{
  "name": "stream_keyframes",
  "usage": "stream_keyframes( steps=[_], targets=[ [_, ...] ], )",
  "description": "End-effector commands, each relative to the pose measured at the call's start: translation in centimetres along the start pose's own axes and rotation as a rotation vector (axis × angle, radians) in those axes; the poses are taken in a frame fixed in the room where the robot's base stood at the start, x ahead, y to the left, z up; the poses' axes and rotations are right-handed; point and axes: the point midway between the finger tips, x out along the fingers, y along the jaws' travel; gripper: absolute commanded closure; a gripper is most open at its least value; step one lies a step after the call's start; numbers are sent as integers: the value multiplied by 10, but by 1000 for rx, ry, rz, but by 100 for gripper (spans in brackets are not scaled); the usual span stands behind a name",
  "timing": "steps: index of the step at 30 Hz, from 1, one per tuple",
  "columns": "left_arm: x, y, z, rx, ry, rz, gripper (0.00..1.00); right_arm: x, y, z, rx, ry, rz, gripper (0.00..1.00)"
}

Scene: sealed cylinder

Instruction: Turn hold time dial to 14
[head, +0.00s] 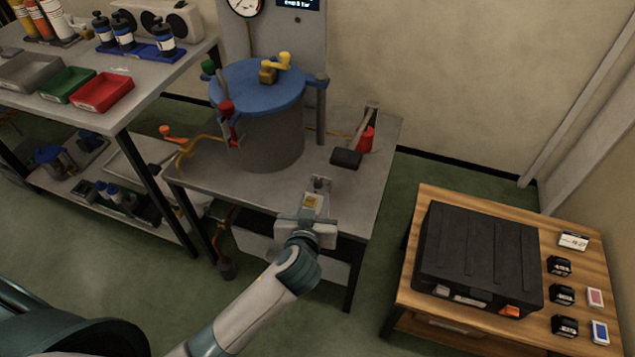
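The sealed cylinder (270,125) is grey with a blue lid (256,85) and stands on a grey metal table (205,165). My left gripper (312,207) is over the table's front edge, in front of the cylinder and a little to its right. A small yellow-marked part shows at its tip, and a small dark knob-like part (320,183) shows just beyond. I cannot tell whether this is the hold time dial, and no dial numbers can be read. The gripper's fingers are too small and covered to show whether they are open or shut. My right gripper is out of view.
A yellow handle (283,62) tops the lid. A black-ended lever (346,158) and a red object (366,138) are right of the cylinder. A shelf with trays (102,92) stands left. A wooden table (425,205) with a black case (478,255) stands right.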

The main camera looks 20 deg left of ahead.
Motion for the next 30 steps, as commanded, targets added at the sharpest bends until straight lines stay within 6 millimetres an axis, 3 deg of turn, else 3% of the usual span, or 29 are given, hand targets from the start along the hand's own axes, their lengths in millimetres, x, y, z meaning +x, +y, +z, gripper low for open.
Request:
stream_keyframes(
  steps=[9, 15, 21, 30],
  targets=[
    [58, 0, -1, 2, 0, -2, 62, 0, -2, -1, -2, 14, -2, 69],
    [83, 0, 0, 1, 0, -1, 62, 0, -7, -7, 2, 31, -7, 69],
    [94, 0, 0, 0, 0, 0, 62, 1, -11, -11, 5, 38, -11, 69],
    [95, 0, 0, -1, 0, 0, 62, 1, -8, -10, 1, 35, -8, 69]
  ],
)
